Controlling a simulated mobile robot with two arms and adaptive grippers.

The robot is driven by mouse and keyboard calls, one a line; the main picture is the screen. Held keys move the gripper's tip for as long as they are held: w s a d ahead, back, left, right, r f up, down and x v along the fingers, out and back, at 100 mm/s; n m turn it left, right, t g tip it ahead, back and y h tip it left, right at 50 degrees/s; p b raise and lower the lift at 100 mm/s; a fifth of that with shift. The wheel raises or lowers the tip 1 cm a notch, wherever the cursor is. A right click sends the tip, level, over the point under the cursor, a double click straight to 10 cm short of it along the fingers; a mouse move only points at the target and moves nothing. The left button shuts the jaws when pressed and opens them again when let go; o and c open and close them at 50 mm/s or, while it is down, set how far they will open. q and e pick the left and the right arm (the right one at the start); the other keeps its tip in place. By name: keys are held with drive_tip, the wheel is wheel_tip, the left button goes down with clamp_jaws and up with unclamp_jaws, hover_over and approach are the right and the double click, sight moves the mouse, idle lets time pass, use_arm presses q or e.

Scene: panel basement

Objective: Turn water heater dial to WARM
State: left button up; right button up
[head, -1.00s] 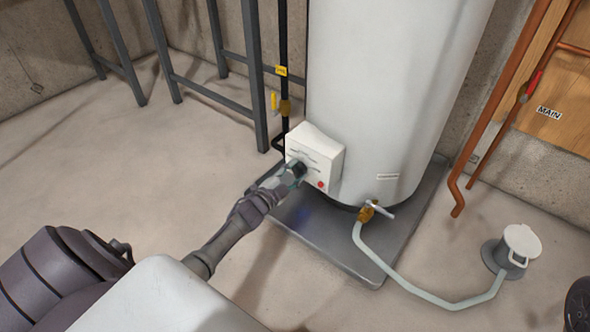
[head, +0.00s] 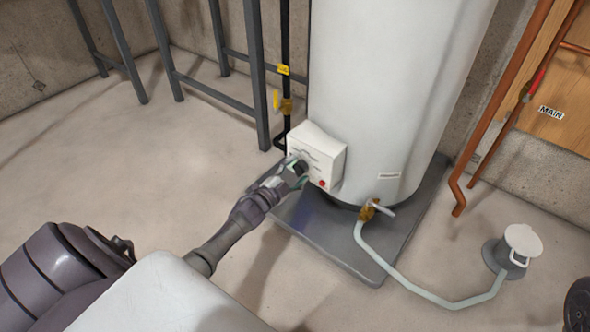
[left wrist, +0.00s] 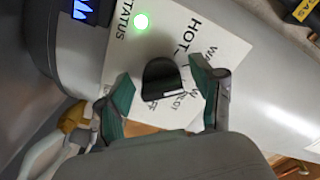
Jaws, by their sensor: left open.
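The white control box (head: 317,151) sits low on the white water heater (head: 390,85). Its dial (left wrist: 163,82) is a black knob with a white mark on its lower right edge in the left wrist view. The panel reads HOT, with other words partly hidden by the knob and a finger; STATUS stands beside a lit green light (left wrist: 141,22). My left gripper (left wrist: 159,72) is open, with green-padded fingers on either side of the knob; contact cannot be told. In the head view it reaches the box front (head: 292,169). My right gripper is not seen.
A red button (head: 323,184) is beside the dial. A brass drain valve (head: 367,211) with a pale hose (head: 410,290) runs to a floor drain (head: 514,250). A black pipe with a yellow-handled valve (head: 276,99) stands left of the box. Open floor lies left.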

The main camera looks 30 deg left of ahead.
use_arm(q)
drive_tip(key=s+a, duration=0.1)
drive_tip(key=s, duration=1.1)
